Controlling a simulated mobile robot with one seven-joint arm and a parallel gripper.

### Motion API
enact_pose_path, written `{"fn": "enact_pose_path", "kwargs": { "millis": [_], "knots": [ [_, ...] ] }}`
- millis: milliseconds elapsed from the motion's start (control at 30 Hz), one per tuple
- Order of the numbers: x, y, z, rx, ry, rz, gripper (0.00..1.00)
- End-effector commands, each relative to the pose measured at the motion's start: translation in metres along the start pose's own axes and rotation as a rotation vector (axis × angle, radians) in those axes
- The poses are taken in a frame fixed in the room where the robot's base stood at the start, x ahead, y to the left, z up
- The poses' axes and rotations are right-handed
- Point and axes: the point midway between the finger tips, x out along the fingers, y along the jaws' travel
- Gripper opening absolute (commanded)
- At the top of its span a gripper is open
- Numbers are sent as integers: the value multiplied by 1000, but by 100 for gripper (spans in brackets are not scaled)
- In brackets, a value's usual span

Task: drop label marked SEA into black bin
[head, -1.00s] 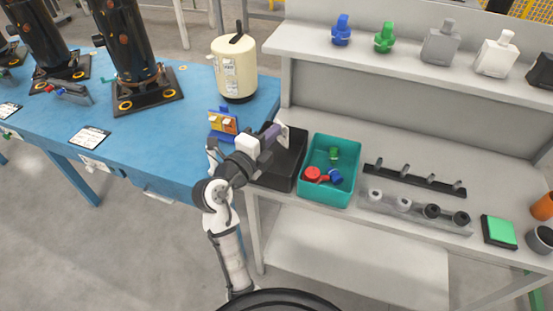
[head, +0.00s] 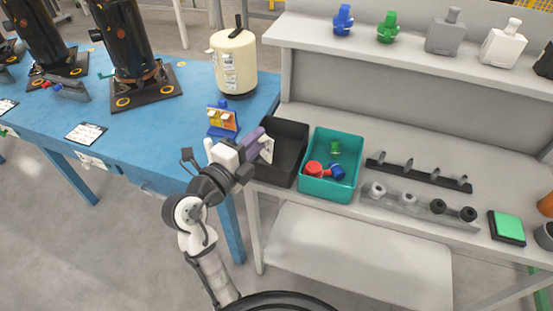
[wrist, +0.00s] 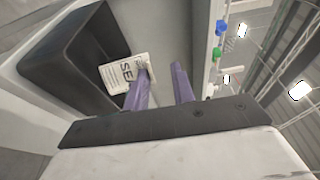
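The white label marked SEA (wrist: 118,72) shows at the tip of the left purple finger in the wrist view, with part of it hidden behind that finger. In the head view the label (head: 266,150) is a small white piece at the fingertips. My gripper (head: 258,141) is at the left edge of the black bin. In the wrist view my gripper (wrist: 160,72) has its fingers apart, with a visible gap. I cannot tell whether the label touches the left finger. The black bin (head: 288,128) looks empty; it also fills the upper left of the wrist view (wrist: 60,58).
A teal bin (head: 347,190) with red, blue and green parts stands right of the black bin. A blue table (head: 150,125) holds a cream tank (head: 235,68) and a small colored holder (head: 222,121). A dark peg rack (head: 418,176) lies farther right.

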Motion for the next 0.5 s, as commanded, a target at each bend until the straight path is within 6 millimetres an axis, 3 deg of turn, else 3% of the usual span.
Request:
{"fn": "enact_pose_path", "kwargs": {
  "millis": [200, 500],
  "knots": [
    [-47, 4, 0, 3, -3, 0, 25],
    [-73, 0, 0, 1, 0, 1, 25]
  ]
}}
